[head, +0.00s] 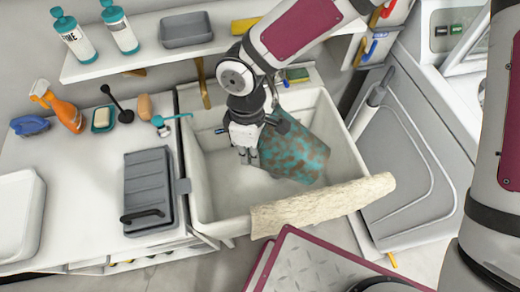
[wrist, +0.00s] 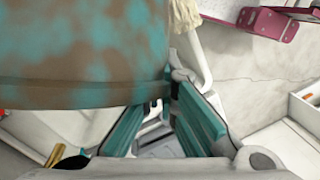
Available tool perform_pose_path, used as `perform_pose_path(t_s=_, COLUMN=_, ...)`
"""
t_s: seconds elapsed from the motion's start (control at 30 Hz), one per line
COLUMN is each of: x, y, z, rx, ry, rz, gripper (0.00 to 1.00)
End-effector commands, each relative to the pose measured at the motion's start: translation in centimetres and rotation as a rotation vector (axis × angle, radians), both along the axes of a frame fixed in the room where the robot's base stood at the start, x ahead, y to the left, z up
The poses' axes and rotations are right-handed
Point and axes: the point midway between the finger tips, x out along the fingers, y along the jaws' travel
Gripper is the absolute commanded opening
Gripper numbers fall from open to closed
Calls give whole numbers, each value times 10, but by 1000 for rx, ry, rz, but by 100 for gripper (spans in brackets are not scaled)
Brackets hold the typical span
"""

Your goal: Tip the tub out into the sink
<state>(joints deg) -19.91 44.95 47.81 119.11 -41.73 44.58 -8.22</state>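A teal tub with brown blotches (head: 297,152) is in the sink's right half, tilted, its opening and inside hidden from me. The sink (head: 222,203) is white and deep, and its left floor is bare. My gripper (head: 247,157) points down inside the sink, just left of the tub. Its two fingers stand a little apart, with nothing seen between them. In the wrist view the tub (wrist: 85,50) fills the upper left, very close. It covers part of the left finger; the gap between the teal finger pads (wrist: 165,120) shows. Whether a finger touches the tub is unclear.
A cream towel (head: 322,205) hangs over the sink's front rim. A shelf (head: 160,55) with bottles and a grey tray (head: 186,30) runs above.

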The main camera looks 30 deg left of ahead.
Motion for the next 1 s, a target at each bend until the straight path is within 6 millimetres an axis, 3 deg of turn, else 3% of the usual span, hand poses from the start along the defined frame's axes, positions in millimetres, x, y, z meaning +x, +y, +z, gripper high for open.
perform_pose_path(t_s=0.6, x=-5, y=32, z=-36, rx=-330, ry=-59, rz=3, gripper=0)
perform_pose_path(t_s=1.0, x=-8, y=46, z=-50, rx=-487, ry=-86, rz=0, gripper=0)
